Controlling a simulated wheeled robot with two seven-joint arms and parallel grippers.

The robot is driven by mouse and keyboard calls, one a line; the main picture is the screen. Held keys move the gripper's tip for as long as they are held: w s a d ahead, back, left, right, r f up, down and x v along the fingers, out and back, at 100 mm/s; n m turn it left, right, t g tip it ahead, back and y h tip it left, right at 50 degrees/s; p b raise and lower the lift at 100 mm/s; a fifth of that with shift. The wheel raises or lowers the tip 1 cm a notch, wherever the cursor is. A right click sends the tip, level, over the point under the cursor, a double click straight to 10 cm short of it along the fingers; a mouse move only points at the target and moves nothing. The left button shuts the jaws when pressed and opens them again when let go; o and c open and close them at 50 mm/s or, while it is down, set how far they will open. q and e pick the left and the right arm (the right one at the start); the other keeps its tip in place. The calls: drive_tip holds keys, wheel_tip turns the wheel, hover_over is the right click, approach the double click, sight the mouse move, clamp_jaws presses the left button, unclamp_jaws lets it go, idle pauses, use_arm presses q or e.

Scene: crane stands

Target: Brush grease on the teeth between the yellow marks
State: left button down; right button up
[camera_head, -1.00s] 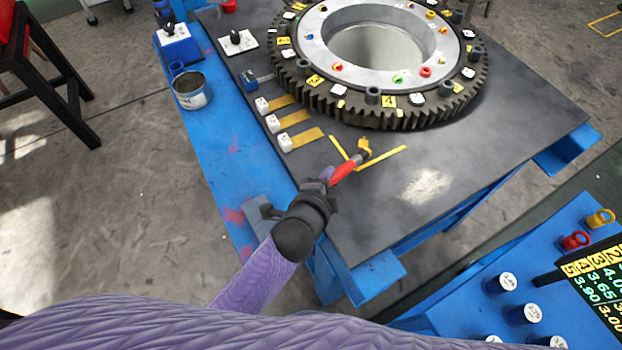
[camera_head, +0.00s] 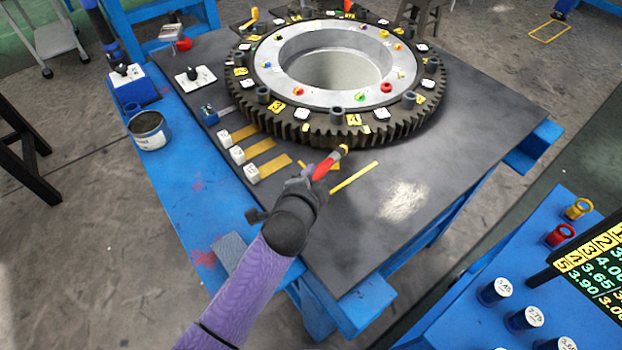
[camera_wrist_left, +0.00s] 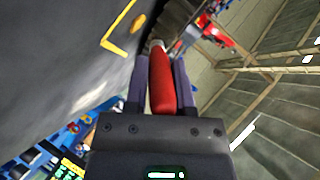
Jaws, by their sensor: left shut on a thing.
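My left gripper (camera_head: 312,180) is shut on a red-handled brush (camera_head: 328,165), which points up and right toward the gear's near side. In the left wrist view the red handle (camera_wrist_left: 162,82) sits between the two fingers (camera_wrist_left: 160,95). The brush's yellowish tip is close to the teeth of the large dark ring gear (camera_head: 320,129); I cannot tell whether it touches them. Yellow lines (camera_head: 354,179) lie on the dark tabletop, partly behind the brush and gripper. A grey can (camera_head: 149,131) stands on the blue ledge at left. My right gripper is not in view.
The dark tabletop (camera_head: 450,170) is clear right of the gripper. Several white blocks with yellow strips (camera_head: 252,174) lie left of the brush. Bolts and small coloured parts cover the gear's top. A blue stand (camera_head: 470,290) with labelled cylinders and a display is at lower right.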

sight(332, 163)
use_arm(q)
drive_tip(key=shift+w+b, duration=0.3)
drive_tip(key=shift+w, duration=0.6)
drive_tip(key=d+b, duration=0.1)
drive_tip(key=d, duration=0.3)
drive_tip(key=shift+s, duration=0.2)
drive_tip(key=shift+a+r+p, duration=0.15)
drive_tip(key=shift+a+p, duration=0.2)
drive_tip(key=shift+p, duration=0.2)
drive_tip(key=shift+w+a+p, duration=0.1)
drive_tip(key=shift+a+p, duration=0.65)
drive_tip(key=shift+a, duration=0.35)
drive_tip(key=shift+w+a, duration=0.1)
drive_tip(key=shift+a, duration=0.4)
